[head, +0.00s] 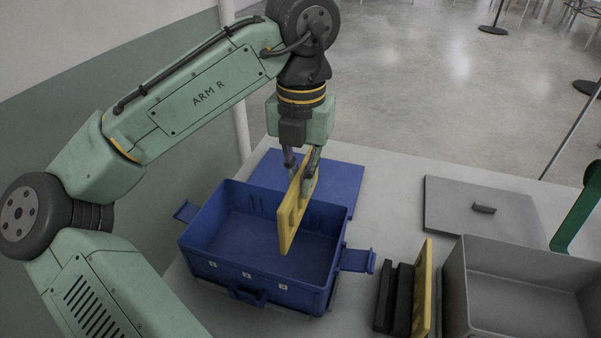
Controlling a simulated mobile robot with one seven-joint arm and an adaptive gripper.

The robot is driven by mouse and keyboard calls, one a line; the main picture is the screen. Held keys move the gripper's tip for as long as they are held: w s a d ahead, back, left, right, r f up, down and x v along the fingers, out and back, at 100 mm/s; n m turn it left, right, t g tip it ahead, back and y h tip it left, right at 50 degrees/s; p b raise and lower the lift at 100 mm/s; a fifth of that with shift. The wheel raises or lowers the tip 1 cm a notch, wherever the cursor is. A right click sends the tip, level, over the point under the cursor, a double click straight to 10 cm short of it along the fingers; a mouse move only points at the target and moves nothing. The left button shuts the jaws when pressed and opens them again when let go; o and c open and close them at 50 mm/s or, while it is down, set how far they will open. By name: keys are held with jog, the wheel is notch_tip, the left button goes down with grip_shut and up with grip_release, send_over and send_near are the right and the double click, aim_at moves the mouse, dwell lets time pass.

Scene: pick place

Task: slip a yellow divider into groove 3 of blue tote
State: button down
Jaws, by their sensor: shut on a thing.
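The blue tote (205,259) stands open on the table with its latches out to the sides. Small white labels mark its front wall, but I cannot read their numbers. Slots show faintly on its inner back wall. My gripper (302,188) is shut on a yellow divider (290,218), holding it by its upper edge. The divider hangs upright above the tote, and its lower end overlaps the tote's interior in the view. I cannot tell whether it touches the tote or which groove it lines up with. The divider hides part of the interior.
A second yellow divider (423,290) stands in a dark rack (393,296) right of the tote. A grey bin (455,285) is at the lower right, with a grey lid (478,208) behind it. A blue lid (343,181) lies behind the tote. Bare table shows between the lids.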

aim_at(301, 204)
notch_tip(301, 204, down, 4)
jog(key=b, duration=0.3)
jog(key=shift+r, duration=0.2)
jog(key=shift+f, duration=0.7)
jog(key=shift+p, duration=0.95)
notch_tip(301, 204, down, 9)
jog(key=b, duration=0.3)
jog(key=shift+r+b, duration=0.15)
jog(key=shift+b, duration=0.15)
dwell(4.5)
